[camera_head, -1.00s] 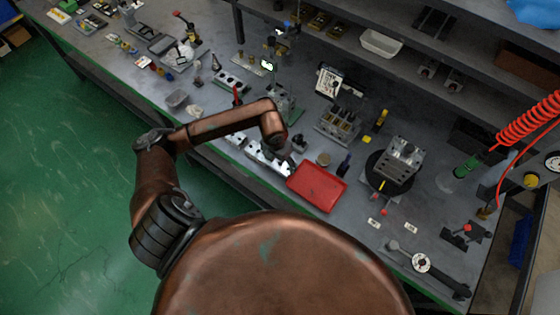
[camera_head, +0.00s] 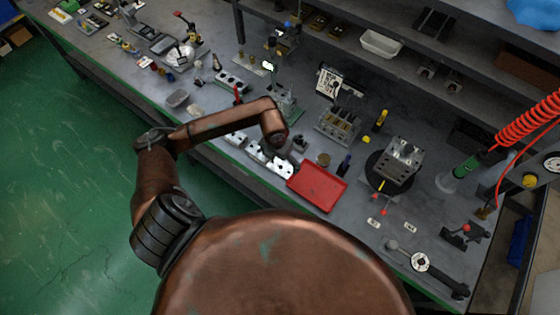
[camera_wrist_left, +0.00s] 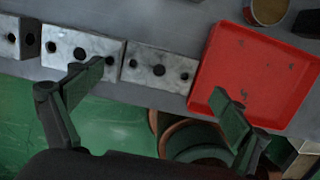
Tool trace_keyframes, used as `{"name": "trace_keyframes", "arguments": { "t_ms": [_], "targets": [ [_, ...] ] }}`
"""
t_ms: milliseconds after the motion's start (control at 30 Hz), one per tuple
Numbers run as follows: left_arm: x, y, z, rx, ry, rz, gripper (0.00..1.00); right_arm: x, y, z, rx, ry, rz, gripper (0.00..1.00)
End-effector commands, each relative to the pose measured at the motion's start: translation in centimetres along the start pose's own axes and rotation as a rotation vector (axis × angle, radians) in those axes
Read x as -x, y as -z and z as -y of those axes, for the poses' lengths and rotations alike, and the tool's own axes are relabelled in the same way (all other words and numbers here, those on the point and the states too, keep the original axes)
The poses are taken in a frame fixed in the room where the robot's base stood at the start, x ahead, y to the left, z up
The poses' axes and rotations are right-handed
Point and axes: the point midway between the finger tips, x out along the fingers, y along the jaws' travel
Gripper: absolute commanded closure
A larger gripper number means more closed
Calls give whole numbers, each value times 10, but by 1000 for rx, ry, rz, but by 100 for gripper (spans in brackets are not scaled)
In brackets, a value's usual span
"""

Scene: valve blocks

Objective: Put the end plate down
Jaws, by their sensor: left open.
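A pale metal end plate (camera_wrist_left: 160,70) with holes lies flat on the bench in the left wrist view, between the spread fingers of my left gripper (camera_wrist_left: 160,90). The fingers are apart and hold nothing. The plate also shows in the head view (camera_head: 283,169), left of the red tray. A second holed metal block (camera_wrist_left: 75,50) lies to its left, and part of another (camera_wrist_left: 18,38) at the picture's left edge. In the head view my left gripper (camera_head: 272,149) is small and mostly hidden by its arm. My right gripper is not in view.
A shallow red tray (camera_wrist_left: 258,72) lies close to the plate's right. The bench's front edge runs just below the plates, with green floor beyond. A block on a black round stand (camera_head: 376,178) and a row of cylinders (camera_head: 338,125) stand farther right.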

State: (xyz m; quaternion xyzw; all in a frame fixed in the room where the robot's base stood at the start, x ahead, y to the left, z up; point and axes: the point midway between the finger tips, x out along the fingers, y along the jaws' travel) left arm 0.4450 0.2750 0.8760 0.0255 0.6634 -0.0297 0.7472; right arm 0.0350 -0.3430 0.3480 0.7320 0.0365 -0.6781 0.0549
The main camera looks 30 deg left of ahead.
Motion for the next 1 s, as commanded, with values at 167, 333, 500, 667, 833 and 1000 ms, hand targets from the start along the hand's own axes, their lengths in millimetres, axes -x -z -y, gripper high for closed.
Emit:
{"name": "trace_keyframes", "arguments": {
  "t_ms": [167, 333, 500, 667, 833, 1000],
  "targets": [
    [42, -2, -1, -3, -3, 6, 6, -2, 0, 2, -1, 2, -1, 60],
    [79, -2, -1, -2, -3, 6, 6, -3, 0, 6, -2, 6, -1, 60],
    [105, -1, -1, -2, -2, 4, 6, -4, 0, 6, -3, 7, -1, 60],
    [117, -1, 0, 0, 0, 3, 6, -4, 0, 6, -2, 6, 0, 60],
    [119, 0, 0, 0, 0, 2, 6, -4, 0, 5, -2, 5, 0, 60],
    [119, 0, 0, 0, 0, 2, 6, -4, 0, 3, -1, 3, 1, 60]
  ]
}}
